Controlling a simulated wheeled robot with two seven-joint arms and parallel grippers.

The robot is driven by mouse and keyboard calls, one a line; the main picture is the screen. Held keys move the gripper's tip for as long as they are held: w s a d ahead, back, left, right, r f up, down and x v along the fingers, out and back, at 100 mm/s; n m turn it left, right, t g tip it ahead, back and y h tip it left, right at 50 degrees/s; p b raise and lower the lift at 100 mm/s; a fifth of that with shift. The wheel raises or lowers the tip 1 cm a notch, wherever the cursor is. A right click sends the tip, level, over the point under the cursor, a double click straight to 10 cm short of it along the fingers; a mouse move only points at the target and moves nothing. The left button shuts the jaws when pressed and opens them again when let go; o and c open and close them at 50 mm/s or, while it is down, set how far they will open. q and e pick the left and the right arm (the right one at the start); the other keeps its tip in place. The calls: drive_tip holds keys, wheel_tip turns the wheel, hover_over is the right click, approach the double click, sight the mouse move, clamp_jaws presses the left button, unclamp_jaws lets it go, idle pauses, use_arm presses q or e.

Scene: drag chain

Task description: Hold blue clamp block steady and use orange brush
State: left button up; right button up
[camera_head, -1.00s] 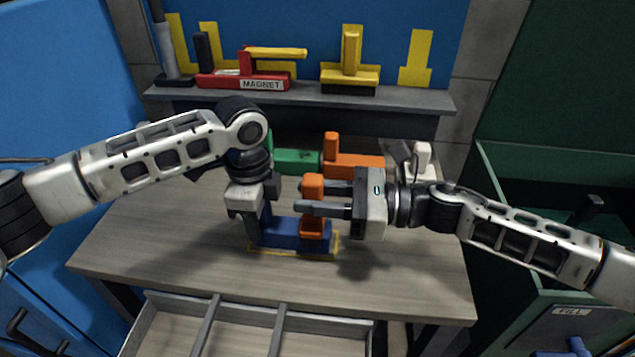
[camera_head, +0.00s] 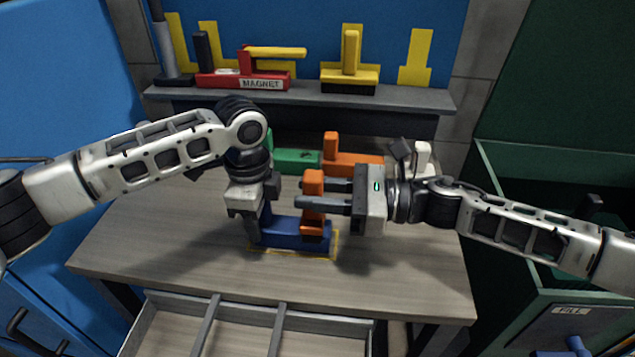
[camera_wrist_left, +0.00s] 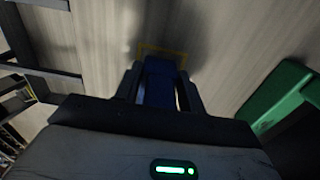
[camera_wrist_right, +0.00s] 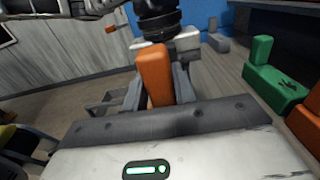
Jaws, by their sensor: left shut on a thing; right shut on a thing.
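The blue clamp block (camera_head: 288,234) lies on the table by a yellow outline. My left gripper (camera_head: 256,228) is shut on its left part; the block also shows between the fingers in the left wrist view (camera_wrist_left: 160,86). The orange brush (camera_head: 314,228) stands upright over the block's right end. My right gripper (camera_head: 314,195) comes from the right and is shut on its handle, which also shows between the fingers in the right wrist view (camera_wrist_right: 155,75). I cannot tell whether the brush's underside touches the block.
Behind the grippers lie a green block (camera_head: 296,160) and another orange piece (camera_head: 355,162). A shelf (camera_head: 410,98) holds a red magnet tool (camera_head: 225,80) and a yellow tool (camera_head: 350,72). A divided drawer (camera_head: 245,325) is open in front. The table's front right (camera_head: 420,285) is clear.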

drive_tip(key=shift+s, duration=0.65)
drive_tip(key=shift+w+d, duration=0.15)
drive_tip(key=shift+w, duration=1.1)
drive_tip(key=shift+w+d, duration=0.1)
drive_tip(key=shift+w, duration=1.1)
wheel_tip(320, 180, up, 8)
drive_tip(key=shift+s, duration=0.1)
use_arm(q)
drive_tip(key=o, duration=1.3)
drive_tip(key=shift+c, duration=0.2)
drive_tip(key=shift+r, duration=0.1)
wheel_tip(320, 180, up, 12)
drive_tip(key=shift+f, duration=0.1)
use_arm(e)
drive_tip(key=shift+s, duration=0.1)
